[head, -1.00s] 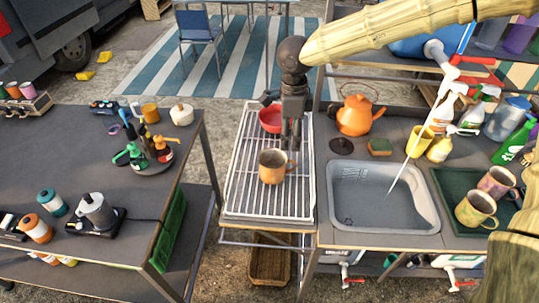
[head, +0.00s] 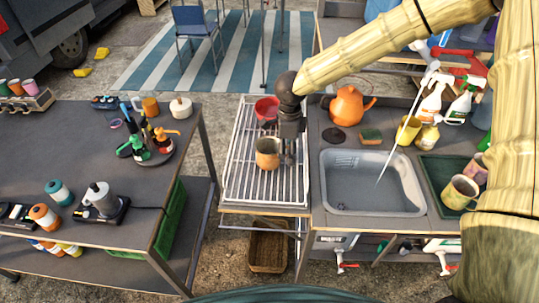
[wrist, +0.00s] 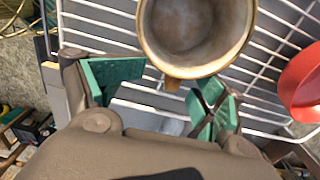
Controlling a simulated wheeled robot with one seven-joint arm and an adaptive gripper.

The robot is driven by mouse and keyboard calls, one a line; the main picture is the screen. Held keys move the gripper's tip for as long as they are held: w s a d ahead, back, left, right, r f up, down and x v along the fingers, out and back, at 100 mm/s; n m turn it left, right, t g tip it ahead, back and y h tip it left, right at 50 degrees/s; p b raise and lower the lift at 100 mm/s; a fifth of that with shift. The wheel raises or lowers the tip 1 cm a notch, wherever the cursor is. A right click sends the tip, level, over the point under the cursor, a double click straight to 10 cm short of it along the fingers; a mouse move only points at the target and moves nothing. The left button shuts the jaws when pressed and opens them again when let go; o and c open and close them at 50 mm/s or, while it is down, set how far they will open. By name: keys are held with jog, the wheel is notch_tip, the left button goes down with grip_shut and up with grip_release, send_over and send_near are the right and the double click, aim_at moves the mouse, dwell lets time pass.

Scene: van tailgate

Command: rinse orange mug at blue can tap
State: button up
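The orange-tan mug (head: 267,153) stands upright on the white wire rack (head: 238,195), left of the sink (head: 350,200). In the wrist view the mug (wrist: 192,30) shows its open rim just beyond my fingers, its short handle pointing toward the gap between them. My gripper (head: 288,158) is low at the mug's right side; in the wrist view the gripper (wrist: 160,90) has its green pads apart with nothing between them. The blue can (head: 378,8) is mostly hidden behind my arm.
A red bowl (head: 267,108) sits behind the mug on the rack. An orange kettle (head: 347,105) and a sponge (head: 371,136) stand behind the sink. Another mug (head: 459,191) is on the green tray.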

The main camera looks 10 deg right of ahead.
jog(key=shift+w+f, duration=0.3)
jog(key=shift+f, duration=0.2)
jog(key=shift+s+r, duration=0.3)
jog(key=c, duration=1.3)
grip_shut()
